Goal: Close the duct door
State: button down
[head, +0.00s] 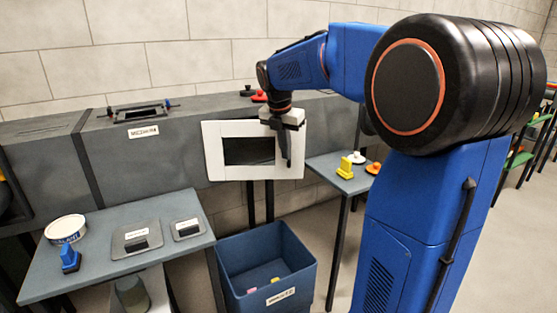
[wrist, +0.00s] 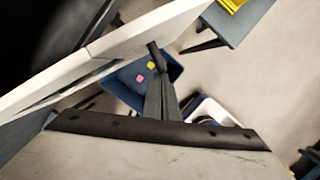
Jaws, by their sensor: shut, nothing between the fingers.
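The white duct door frame (head: 213,152) is on the front of the grey duct, around a dark rectangular opening (head: 245,151). A white panel on its right side (head: 296,168) is partly behind my gripper; I cannot tell exactly where door and frame meet. My gripper (head: 287,160) points down in front of that right side, fingers together and empty. In the wrist view, a white slab (wrist: 140,32) runs diagonally, seen nearly edge-on, with a dark area at its upper left. My gripper (wrist: 155,50) is close beside it; contact is unclear.
A blue bin (head: 225,250) with small items stands below the opening. A grey table (head: 90,270) at left holds a tub, a blue brush and two plates. A small table (head: 325,170) at right holds a yellow brush. Open floor lies between bin and right table.

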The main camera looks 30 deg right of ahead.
jog(key=w+d, duration=0.5)
jog(key=w, duration=0.7)
jog(key=shift+d+n, duration=0.2)
jog(key=shift+n, duration=0.2)
jog(key=shift+r, duration=0.15)
jog(key=shift+a, duration=0.1)
